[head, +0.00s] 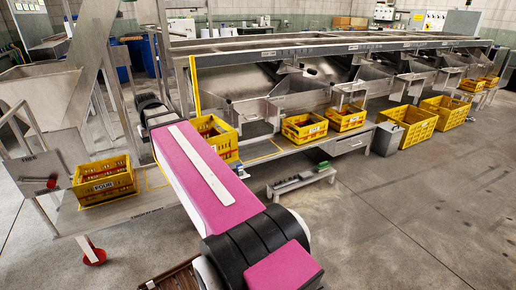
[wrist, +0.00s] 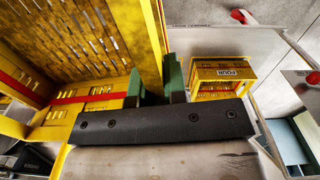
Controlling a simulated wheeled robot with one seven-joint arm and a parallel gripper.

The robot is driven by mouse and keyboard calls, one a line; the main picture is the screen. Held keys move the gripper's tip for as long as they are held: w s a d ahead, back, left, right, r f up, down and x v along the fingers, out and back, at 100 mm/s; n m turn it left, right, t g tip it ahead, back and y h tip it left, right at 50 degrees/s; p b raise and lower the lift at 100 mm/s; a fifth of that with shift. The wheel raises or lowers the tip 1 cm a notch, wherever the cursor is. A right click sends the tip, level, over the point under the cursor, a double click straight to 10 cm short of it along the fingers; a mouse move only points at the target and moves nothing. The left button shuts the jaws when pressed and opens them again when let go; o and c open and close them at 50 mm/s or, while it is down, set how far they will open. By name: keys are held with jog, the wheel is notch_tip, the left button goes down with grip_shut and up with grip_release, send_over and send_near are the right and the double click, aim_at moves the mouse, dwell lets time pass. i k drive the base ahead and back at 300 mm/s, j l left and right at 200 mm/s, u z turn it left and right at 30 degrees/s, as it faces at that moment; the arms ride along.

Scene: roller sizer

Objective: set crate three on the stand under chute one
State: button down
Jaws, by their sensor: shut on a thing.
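My gripper (wrist: 160,82) shows in the wrist view, its green fingers shut on the wall of a yellow crate (wrist: 150,40). This crate is slatted and fills the upper left of that view; no number is readable on it. In the head view my arm hides the gripper. A yellow crate (head: 222,141) shows just right of the arm; I cannot tell whether it is the held one. A crate marked FOUR (head: 103,184) sits on the platform at left, and also shows in the wrist view (wrist: 222,72). I cannot read which chute is one.
The metal sizer (head: 330,50) with its chutes runs along the back. Several yellow crates stand below it, including one (head: 305,127) and another (head: 346,118). The low platform (head: 135,205) has yellow outlines. A small bench (head: 302,181) stands in front. The floor at right is clear.

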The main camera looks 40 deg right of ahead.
aim_at(256, 149)
jog(key=l+z, duration=0.4)
jog(key=i+l+z, duration=0.1)
jog(key=z, duration=0.3)
jog(key=i+l+z, duration=0.2)
jog(key=z, duration=0.15)
jog(key=i+l+z, duration=0.1)
jog(key=i+l, duration=0.25)
jog(key=l, duration=0.15)
jog(key=i+l+u, duration=0.15)
jog(key=i+u, duration=0.2)
jog(key=u, duration=0.15)
jog(key=i+l+u, duration=0.25)
jog(key=u, duration=0.25)
jog(key=i, duration=0.1)
